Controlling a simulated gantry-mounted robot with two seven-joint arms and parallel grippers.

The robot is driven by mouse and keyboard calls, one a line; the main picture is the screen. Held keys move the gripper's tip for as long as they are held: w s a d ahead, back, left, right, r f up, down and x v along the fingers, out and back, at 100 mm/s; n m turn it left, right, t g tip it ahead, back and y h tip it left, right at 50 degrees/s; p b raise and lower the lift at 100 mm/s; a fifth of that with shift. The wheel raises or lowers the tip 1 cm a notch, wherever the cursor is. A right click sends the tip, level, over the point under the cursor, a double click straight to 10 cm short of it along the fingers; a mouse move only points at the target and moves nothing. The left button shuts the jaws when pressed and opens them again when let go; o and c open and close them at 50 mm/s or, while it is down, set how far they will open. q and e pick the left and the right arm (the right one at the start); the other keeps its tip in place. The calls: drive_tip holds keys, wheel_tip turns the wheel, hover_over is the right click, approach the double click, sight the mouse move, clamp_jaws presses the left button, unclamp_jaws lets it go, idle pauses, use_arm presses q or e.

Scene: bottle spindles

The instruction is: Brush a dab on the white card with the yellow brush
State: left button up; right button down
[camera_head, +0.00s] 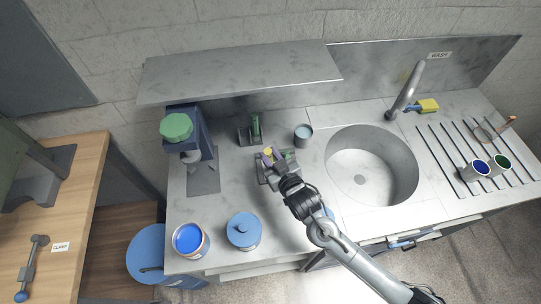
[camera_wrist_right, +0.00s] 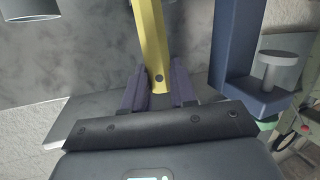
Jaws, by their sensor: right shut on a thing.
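My right gripper (camera_head: 267,158) is over the grey holder block (camera_head: 263,180) in the middle of the counter. In the right wrist view the yellow handle (camera_wrist_right: 150,40), with a dark hole, runs up from between the two purplish fingers (camera_wrist_right: 158,95). The brush's bristles are hidden. I cannot tell whether the brush still touches the block. I cannot make out the white card in either view. My left gripper is not in view.
An open tin of blue paint (camera_head: 188,239) and a blue lidded pot (camera_head: 243,231) stand at the front left. A grey cup (camera_head: 303,136) and a green-topped machine (camera_head: 177,128) stand behind. The sink (camera_head: 372,168) is right; cups (camera_head: 476,170) lie on the drainer.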

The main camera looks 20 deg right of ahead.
drive_tip(key=shift+f, duration=0.45)
drive_tip(key=shift+d, duration=0.2)
drive_tip(key=shift+s+d+p, duration=0.25)
drive_tip(key=shift+d+p, duration=0.05)
drive_tip(key=shift+d, duration=0.65)
drive_tip(key=shift+w+a, duration=0.25)
drive_tip(key=shift+a, duration=0.9)
